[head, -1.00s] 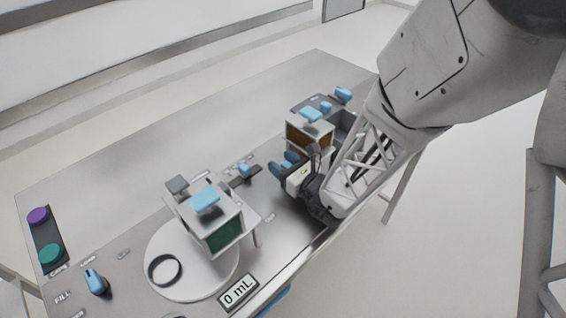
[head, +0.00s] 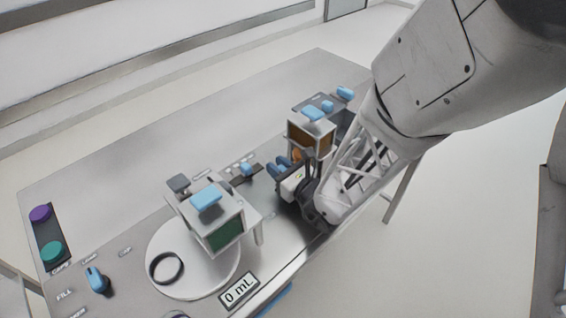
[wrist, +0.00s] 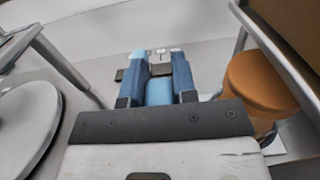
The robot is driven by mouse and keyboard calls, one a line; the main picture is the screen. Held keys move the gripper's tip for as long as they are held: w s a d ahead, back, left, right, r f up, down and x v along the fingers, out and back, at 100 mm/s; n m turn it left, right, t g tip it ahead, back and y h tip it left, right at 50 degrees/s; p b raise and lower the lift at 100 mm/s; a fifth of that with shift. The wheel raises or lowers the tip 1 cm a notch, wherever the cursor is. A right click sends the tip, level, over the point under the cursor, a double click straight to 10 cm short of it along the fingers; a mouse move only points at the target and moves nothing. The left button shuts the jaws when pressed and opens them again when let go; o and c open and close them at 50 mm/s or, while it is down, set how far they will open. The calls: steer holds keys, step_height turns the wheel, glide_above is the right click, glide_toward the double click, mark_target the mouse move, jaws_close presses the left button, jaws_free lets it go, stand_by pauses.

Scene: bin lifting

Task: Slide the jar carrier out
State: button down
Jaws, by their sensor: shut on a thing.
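My gripper (head: 285,163) is low over the middle of the bench, just left of the dispenser with the brown window (head: 308,140). In the wrist view its dark blue fingers (wrist: 160,75) are shut on a light blue handle (wrist: 160,93). The carrier body joined to that handle is hidden, so I cannot tell its extent. An orange-topped round jar (wrist: 258,88) stands close on the right in the wrist view, beside the dispenser's leg. In the head view a small orange part of it (head: 297,155) shows behind the fingers.
A dispenser with a green window (head: 225,233) stands left of my gripper, by a round white plate (head: 205,285) bearing a dark ring (head: 165,267). A "0 mL" display (head: 239,290) is at the front edge. Purple (head: 40,213) and teal (head: 51,251) buttons sit far left.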

steer(key=shift+s+a, duration=3.1)
steer(key=shift+a, duration=0.05)
steer(key=c, duration=1)
jaws_free()
steer(key=shift+s+a, duration=0.1)
steer(key=shift+o, duration=0.4)
steer(key=shift+s+d, duration=0.15)
steer(key=shift+d, duration=0.15)
steer(key=shift+v, duration=3.55)
steer(key=shift+s+g, duration=0.1)
steer(key=shift+g, duration=0.3)
